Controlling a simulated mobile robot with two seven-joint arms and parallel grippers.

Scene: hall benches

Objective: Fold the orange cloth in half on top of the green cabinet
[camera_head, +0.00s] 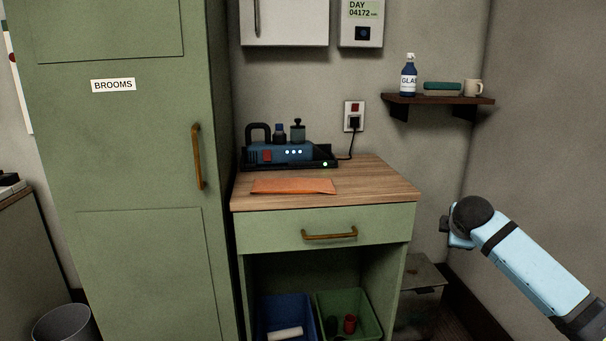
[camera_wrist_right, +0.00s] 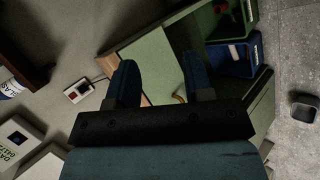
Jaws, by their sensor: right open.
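The orange cloth (camera_head: 293,186) lies flat on the wooden top of the green cabinet (camera_head: 275,224), near the front left edge of the top. I cannot tell how many layers it has. My right gripper (camera_head: 447,232) is to the right of the cabinet, apart from it and from the cloth. In the right wrist view my right gripper (camera_wrist_right: 161,82) has its two fingers spread with nothing between them, and the green cabinet (camera_wrist_right: 148,55) shows beyond them. I cannot make out the cloth in that view. My left gripper is not in view.
A dark tray (camera_head: 325,165) with a blue device and bottles stands behind the cloth. A tall green locker (camera_head: 150,150) stands close on the left. A wall shelf (camera_head: 440,99) holds a spray bottle and a mug. The right part of the cabinet top is clear.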

